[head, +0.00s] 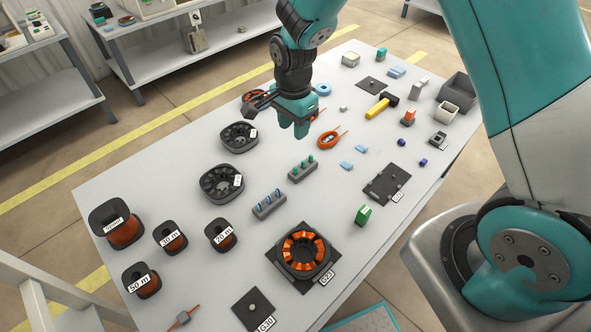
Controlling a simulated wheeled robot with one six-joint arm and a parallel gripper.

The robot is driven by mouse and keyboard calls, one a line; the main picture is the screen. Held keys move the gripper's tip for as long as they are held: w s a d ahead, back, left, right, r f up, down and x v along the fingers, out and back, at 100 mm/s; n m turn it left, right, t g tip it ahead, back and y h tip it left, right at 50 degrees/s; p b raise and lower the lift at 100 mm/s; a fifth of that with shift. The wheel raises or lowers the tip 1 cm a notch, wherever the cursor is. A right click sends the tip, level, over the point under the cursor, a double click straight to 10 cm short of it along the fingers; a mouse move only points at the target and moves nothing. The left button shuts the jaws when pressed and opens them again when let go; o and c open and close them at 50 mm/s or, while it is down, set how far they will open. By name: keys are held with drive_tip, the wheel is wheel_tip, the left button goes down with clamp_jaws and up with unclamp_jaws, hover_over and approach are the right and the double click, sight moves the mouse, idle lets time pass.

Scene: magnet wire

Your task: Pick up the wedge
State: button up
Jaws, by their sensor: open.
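No single piece is clearly the wedge at this size. A small green block (363,215) with a pale side stands on the table right of centre and has a somewhat wedge-like shape. Small light blue pieces (346,165) lie nearer the middle, with another (361,150) beside them. My gripper (301,131) is teal, points down and is open, with nothing seen between its fingers. It hangs over the upper middle of the table, left of an orange wire coil (331,139). It is above and left of the green block and the blue pieces, apart from them.
A stator with copper windings (304,252) sits on a dark plate at the front. Wire spools (118,226) stand at the left, black ring parts (222,184) behind them.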

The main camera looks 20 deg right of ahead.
drive_tip(key=p, duration=0.1)
hover_over(295, 168)
drive_tip(key=f, duration=0.9)
drive_tip(key=shift+w, duration=0.25)
drive_tip(key=shift+s+f+p, duration=0.2)
drive_tip(key=shift+f+p, duration=0.8)
drive_tip(key=shift+f, duration=1.65)
clamp_jaws()
